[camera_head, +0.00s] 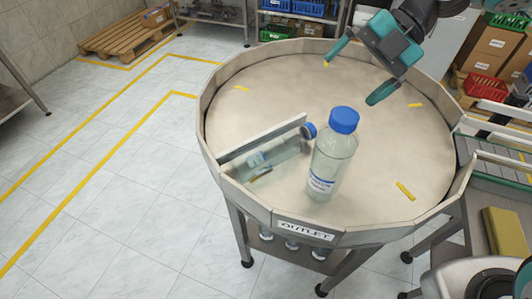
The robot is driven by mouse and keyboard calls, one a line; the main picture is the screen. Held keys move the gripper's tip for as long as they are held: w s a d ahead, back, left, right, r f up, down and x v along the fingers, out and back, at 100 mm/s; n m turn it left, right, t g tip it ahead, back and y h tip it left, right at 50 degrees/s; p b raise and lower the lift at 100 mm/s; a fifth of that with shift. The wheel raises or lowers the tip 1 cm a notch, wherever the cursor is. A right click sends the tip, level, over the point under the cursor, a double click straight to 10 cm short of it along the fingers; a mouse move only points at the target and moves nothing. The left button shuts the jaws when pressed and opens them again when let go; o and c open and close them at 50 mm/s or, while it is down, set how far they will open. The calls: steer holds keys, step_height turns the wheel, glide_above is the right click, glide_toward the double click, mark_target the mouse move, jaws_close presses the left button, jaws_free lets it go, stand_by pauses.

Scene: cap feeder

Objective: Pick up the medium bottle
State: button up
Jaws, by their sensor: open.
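A clear bottle with a blue cap (329,160) stands upright on the round feeder table (400,150), near its front edge. I cannot tell for sure which of the two is the medium one. My gripper (356,75) is over the far part of the table, above and behind the upright bottle. Its teal fingers are spread apart with nothing between them, clear of both bottles.
The table has a raised metal rim with an OUTLET label (305,231) at the front. Small yellow marks lie on its surface. A conveyor (495,165) and a yellow block (507,232) are at the right.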

step_height(320, 180, down, 3)
steer(key=b, duration=0.2)
steer(key=p, duration=0.3)
glide_toward(288, 141)
steer(key=x, duration=0.4)
steer(key=shift+s+a+f, duration=0.1)
steer(key=shift+s+f, duration=0.05)
steer(key=shift+p+x, duration=1.7)
steer(key=shift+x, duration=1.55)
steer(key=c, duration=1.1)
